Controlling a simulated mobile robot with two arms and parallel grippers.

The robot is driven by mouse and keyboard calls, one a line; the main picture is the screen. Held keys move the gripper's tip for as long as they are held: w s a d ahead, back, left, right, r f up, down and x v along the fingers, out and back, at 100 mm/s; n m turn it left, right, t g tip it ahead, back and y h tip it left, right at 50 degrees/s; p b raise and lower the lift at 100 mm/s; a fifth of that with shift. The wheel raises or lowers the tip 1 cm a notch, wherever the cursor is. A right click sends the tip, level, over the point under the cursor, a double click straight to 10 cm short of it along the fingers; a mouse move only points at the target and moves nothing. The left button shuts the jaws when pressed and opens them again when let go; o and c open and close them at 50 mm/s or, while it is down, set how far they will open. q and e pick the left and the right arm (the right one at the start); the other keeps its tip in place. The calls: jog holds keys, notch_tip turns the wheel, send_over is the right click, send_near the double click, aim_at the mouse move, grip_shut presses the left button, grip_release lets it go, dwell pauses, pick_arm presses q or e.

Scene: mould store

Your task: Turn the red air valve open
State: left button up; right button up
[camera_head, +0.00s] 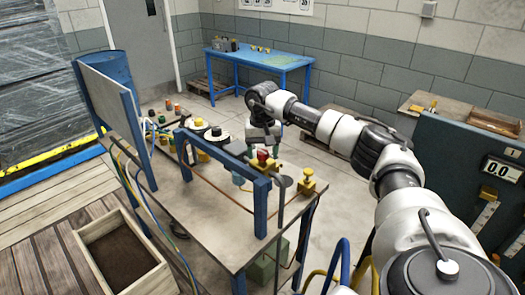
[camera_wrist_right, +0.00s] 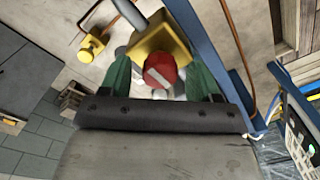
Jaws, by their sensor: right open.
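The red air valve (camera_head: 262,156) sits on a yellow body by the blue frame on the workbench. In the right wrist view, its red knob (camera_wrist_right: 160,71) with a white stripe lies in front of the yellow body (camera_wrist_right: 158,48). My right gripper (camera_wrist_right: 159,66) is open, with one green finger on each side of the red knob. I cannot tell whether the fingers touch it. In the head view the right gripper reaches down behind the valve, its fingertips mostly hidden. My left gripper is not in view.
The blue frame (camera_head: 261,205) stands close to the valve. A yellow fitting (camera_head: 307,180) is to its right. Dark-topped round parts (camera_head: 216,134) and several coloured items stand on the workbench (camera_head: 190,235). A wooden box (camera_head: 80,240) is at the front left. A blue table (camera_head: 290,60) stands behind.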

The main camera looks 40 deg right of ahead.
aim_at(263, 152)
notch_tip(263, 152, up, 11)
jog(key=b, duration=0.2)
jog(key=shift+f, duration=0.25)
dwell(0.5)
